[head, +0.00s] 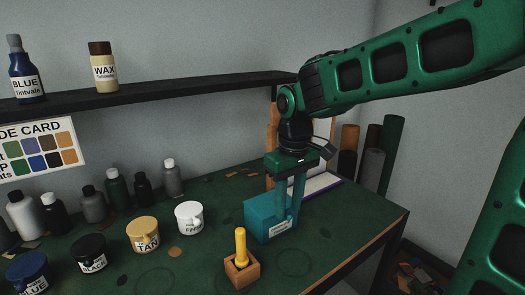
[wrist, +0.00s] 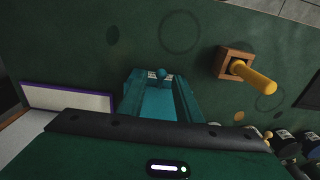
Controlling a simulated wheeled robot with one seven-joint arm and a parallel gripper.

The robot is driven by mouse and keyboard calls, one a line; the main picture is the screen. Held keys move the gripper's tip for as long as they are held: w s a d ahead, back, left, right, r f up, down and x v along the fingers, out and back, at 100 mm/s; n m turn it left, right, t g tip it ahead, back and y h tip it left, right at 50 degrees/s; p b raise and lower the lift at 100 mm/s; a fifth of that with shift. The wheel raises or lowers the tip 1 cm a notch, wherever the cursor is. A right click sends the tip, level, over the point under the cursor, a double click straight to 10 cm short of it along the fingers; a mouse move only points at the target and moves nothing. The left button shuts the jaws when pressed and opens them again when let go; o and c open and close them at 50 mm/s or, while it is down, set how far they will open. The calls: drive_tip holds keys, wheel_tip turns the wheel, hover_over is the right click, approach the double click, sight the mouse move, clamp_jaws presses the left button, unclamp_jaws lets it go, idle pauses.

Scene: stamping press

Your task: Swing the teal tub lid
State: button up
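The teal tub (head: 262,222) is a box with a white label low on its front, standing on the dark green bench. Its top looks closed, but my gripper hides part of it, so the lid's exact position is hard to tell. In the wrist view the teal tub (wrist: 160,103) lies below my gripper, with a small teal knob (wrist: 164,73) near its far edge. My gripper (head: 289,212) points down over the tub's right part. Its two teal fingers are apart, with the knob between their tips in the wrist view (wrist: 162,84). I cannot tell whether they touch the tub.
A wooden block with a yellow peg (head: 240,248) stands close in front of the tub. A white cup (head: 189,216), tan pot (head: 143,235) and black pot (head: 90,253) stand left. A purple-edged white panel (wrist: 65,98) lies beside the tub. A shelf (head: 150,88) runs above.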

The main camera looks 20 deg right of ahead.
drive_tip(key=shift+f, duration=0.9)
drive_tip(key=shift+c, duration=0.9)
drive_tip(key=c, duration=0.6)
drive_tip(key=shift+r, duration=0.15)
drive_tip(key=shift+w+r, duration=0.2)
drive_tip(key=shift+r, duration=0.65)
drive_tip(key=shift+w+r, duration=0.2)
drive_tip(key=shift+r, duration=0.65)
